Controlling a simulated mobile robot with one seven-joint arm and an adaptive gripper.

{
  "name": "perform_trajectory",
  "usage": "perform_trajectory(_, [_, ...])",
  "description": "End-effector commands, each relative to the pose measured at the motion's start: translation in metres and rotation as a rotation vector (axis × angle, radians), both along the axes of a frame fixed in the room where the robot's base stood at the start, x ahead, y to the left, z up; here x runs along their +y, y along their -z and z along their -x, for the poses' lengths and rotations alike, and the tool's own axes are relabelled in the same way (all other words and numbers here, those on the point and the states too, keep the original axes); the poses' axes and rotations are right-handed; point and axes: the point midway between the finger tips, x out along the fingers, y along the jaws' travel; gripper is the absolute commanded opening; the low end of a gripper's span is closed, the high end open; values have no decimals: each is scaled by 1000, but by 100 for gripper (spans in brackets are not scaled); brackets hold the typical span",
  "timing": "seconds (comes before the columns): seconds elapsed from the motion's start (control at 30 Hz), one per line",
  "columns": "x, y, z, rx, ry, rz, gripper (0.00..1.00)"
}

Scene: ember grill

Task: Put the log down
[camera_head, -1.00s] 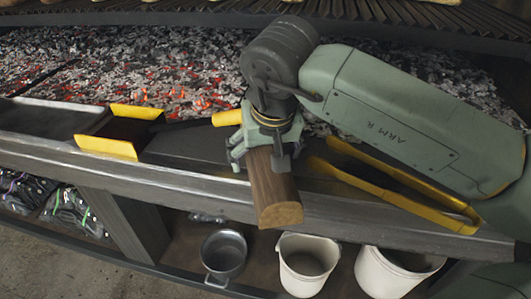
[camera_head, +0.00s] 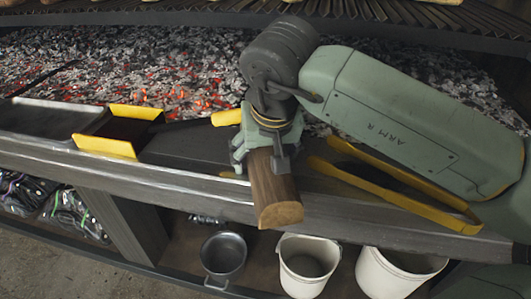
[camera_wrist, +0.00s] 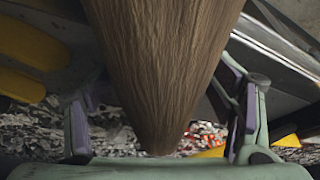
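A brown wooden log (camera_head: 272,197) with a pale cut end sits under my gripper, over the metal ledge (camera_head: 215,190) at the grill's front. Its near end points down and toward the front edge. I cannot tell whether its underside touches the ledge. In the wrist view the log (camera_wrist: 165,70) fills the middle, between the left and right fingers of my gripper (camera_wrist: 162,105). The contact of the pads with the log is partly hidden.
Glowing coals (camera_head: 150,75) lie behind the ledge. A yellow-sided bracket (camera_head: 107,145) stands on the ledge to the left. Yellow tongs (camera_head: 400,195) lie to the right. A dark pot (camera_head: 223,255) and white buckets (camera_head: 308,262) stand below the ledge.

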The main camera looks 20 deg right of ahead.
Motion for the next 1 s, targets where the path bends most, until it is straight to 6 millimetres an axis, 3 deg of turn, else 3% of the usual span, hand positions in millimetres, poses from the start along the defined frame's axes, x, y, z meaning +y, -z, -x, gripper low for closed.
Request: perform_trajectory(1.0, [-2, 4, 2, 10, 2, 6, 5])
